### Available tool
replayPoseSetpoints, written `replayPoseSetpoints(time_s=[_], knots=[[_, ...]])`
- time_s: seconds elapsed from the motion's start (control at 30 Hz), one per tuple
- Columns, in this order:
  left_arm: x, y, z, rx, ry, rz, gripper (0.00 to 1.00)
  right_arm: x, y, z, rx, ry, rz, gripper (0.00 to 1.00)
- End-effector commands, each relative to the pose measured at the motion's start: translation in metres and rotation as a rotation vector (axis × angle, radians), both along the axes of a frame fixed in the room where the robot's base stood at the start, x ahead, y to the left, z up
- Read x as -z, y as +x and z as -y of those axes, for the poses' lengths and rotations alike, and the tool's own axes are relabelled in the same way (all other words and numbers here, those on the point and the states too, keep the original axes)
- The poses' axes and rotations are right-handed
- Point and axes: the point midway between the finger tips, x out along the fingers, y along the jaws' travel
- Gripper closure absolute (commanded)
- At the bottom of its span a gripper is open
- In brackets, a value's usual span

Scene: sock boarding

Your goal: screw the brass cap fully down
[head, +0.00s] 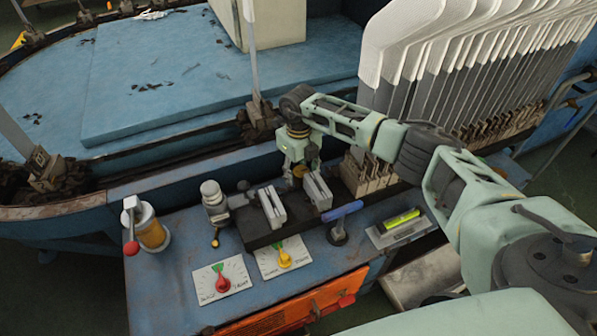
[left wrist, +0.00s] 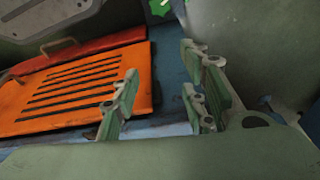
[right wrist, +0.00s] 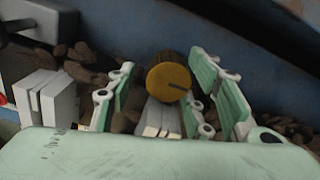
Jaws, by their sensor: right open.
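The brass cap (right wrist: 169,80) is a round, dull gold disc with a dark slot, sitting on a short ribbed body in the right wrist view. In the head view the brass cap (head: 300,171) is small and partly hidden under my right gripper (head: 298,160). In the right wrist view my right gripper (right wrist: 164,74) is open, with its fingers on either side of the cap. A gap shows beside the cap; I cannot tell if either finger touches it. My left gripper (left wrist: 163,85) is open and empty in its own wrist view, and is not in the head view.
Pale upright blocks (head: 272,206) stand on a dark base beside the cap. A blue T-handle (head: 342,211), two dial plates (head: 224,279) and a spirit level (head: 401,223) lie nearer. A rack of white-topped boards (head: 450,70) stands right. An orange slotted panel (left wrist: 80,90) is near my left gripper.

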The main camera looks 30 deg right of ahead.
Motion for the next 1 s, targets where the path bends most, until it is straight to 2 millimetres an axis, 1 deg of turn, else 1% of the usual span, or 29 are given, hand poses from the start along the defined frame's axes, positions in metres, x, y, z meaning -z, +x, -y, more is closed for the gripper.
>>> replayPoseSetpoints(time_s=[0.07, 0.17, 0.5, 0.6, 0.7, 0.8, 1.0], knots=[[0.0, -0.001, 0.0, 0.0, 0.0, -0.001, 0.6, -0.004, 0.001, 0.001, 0.001, -0.001, 0.002, 0.53], [0.0, 0.0, 0.0, 0.0, 0.0, -0.001, 0.6, -0.016, 0.002, 0.0, -0.001, 0.001, 0.005, 0.53], [0.0, 0.0, 0.0, 0.0, 0.0, 0.0, 0.6, -0.086, 0.002, 0.0, -0.001, 0.0, 0.004, 0.53], [0.0, 0.0, 0.0, 0.0, 0.0, 0.0, 0.6, -0.102, 0.001, -0.001, -0.002, 0.0, 0.002, 0.53], [0.0, 0.0, 0.0, 0.0, 0.0, 0.0, 0.6, -0.113, 0.001, -0.002, -0.003, 0.0, 0.001, 0.53], [0.0, 0.0, 0.0, 0.0, 0.0, 0.0, 0.6, -0.118, 0.001, -0.002, -0.003, 0.0, -0.001, 0.53], [0.0, 0.0, 0.0, 0.0, 0.0, 0.0, 0.6, -0.12, 0.0, -0.002, -0.002, 0.001, -0.002, 0.53]])
